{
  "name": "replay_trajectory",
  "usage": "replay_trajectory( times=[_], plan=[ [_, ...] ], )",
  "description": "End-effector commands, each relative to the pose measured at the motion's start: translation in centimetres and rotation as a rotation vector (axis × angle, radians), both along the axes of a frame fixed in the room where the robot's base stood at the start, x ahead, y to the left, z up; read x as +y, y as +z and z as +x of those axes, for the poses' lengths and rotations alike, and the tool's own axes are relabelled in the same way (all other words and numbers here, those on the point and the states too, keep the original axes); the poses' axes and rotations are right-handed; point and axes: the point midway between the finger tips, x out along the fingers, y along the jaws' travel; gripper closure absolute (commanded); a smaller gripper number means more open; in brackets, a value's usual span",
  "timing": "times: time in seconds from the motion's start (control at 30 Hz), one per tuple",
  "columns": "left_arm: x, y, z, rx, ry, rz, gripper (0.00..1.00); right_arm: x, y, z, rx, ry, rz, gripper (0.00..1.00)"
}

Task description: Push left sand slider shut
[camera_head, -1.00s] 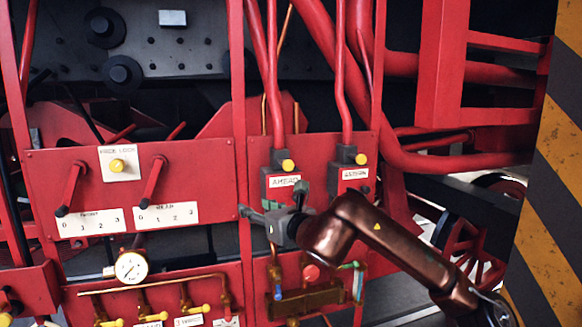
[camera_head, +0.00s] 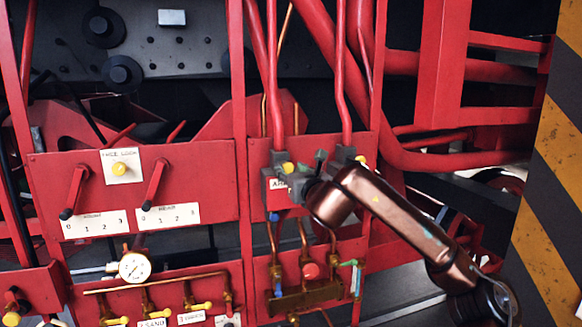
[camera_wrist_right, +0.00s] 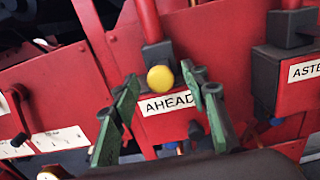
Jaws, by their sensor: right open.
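The left slider is a dark grey box with a white AHEAD label and a yellow knob (camera_head: 288,167) on the red panel. The knob also shows in the wrist view (camera_wrist_right: 160,79), above the AHEAD label (camera_wrist_right: 168,103). My right gripper (camera_head: 302,168) is in front of this box and partly covers its label in the head view. Its green-grey fingers are open, one on each side of the knob in the wrist view (camera_wrist_right: 158,74). I cannot tell whether they touch it. How far the slider stands out is unclear. My left gripper is not in view.
A second dark box with a yellow knob (camera_head: 361,159) and an ASTERN label (camera_wrist_right: 305,70) is to the right. Red pipes (camera_head: 272,80) rise above the boxes. Copper pipes and small valves (camera_head: 310,271) sit below. A pressure gauge (camera_head: 133,267) is at lower left.

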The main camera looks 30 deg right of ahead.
Motion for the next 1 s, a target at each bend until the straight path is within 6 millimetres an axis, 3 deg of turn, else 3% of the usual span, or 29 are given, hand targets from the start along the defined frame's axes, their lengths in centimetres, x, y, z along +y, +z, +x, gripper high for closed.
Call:
replay_trajectory(
  times=[0.2,0.8,1.0],
  plan=[
    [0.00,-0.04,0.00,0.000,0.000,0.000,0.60,-0.02,-0.10,0.04,0.001,0.000,0.000,0.59],
    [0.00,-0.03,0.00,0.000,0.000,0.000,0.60,-0.05,-0.08,-0.01,0.001,0.000,0.000,1.00],
    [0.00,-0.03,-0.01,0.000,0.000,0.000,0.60,-0.05,-0.07,-0.01,0.001,0.000,0.000,1.00]
  ],
)
